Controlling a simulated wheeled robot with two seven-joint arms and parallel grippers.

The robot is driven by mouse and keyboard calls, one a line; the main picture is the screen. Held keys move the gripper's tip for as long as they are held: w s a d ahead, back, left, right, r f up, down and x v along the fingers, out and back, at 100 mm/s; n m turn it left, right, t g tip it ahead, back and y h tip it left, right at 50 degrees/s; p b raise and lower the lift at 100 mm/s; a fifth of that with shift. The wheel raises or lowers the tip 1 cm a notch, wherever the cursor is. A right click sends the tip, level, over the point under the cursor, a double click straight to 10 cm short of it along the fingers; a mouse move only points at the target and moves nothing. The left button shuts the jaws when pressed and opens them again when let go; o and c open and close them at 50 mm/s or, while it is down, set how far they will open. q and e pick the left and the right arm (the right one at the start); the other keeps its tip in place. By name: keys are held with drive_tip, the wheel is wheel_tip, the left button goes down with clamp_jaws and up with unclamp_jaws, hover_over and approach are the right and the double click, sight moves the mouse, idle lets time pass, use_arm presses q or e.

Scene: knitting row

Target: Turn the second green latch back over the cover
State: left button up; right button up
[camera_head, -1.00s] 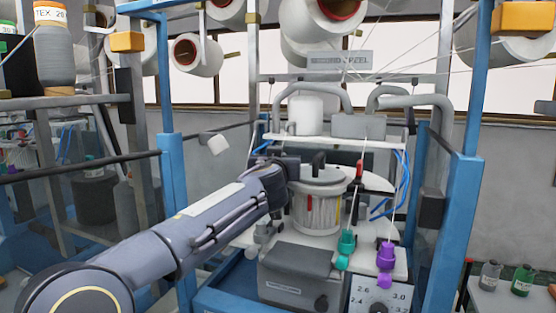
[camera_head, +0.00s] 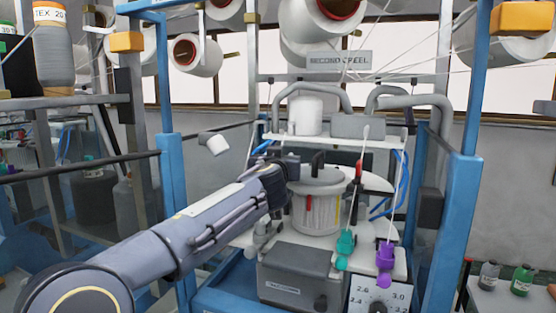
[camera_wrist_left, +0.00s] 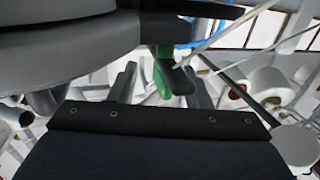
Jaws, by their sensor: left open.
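The green latch (camera_wrist_left: 162,72) shows in the left wrist view, hanging at the edge of the round grey cover (camera_wrist_left: 75,48), with a dark tip beside it. My left gripper (camera_wrist_left: 158,88) is open, with one finger on each side of the latch. I cannot tell whether either finger touches it. In the head view the cover (camera_head: 318,177) with its black handle sits on a ribbed cylinder. My left gripper (camera_head: 284,166) is at the cover's left side there, and the green latch is hidden behind it. My right gripper is not in view.
A red latch-like part (camera_head: 310,203) shows on the cylinder's front. Teal (camera_head: 345,245) and purple (camera_head: 385,262) yarn guides stand at front right. Taut threads run down at the right. Blue posts (camera_head: 455,235) flank the machine.

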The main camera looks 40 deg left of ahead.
use_arm(q)
drive_tip(key=shift+s+d, duration=0.1)
drive_tip(key=shift+s, duration=0.15)
drive_tip(key=b+v, duration=0.3)
drive_tip(key=v, duration=0.4)
drive_tip(key=shift+s+d+f, duration=0.1)
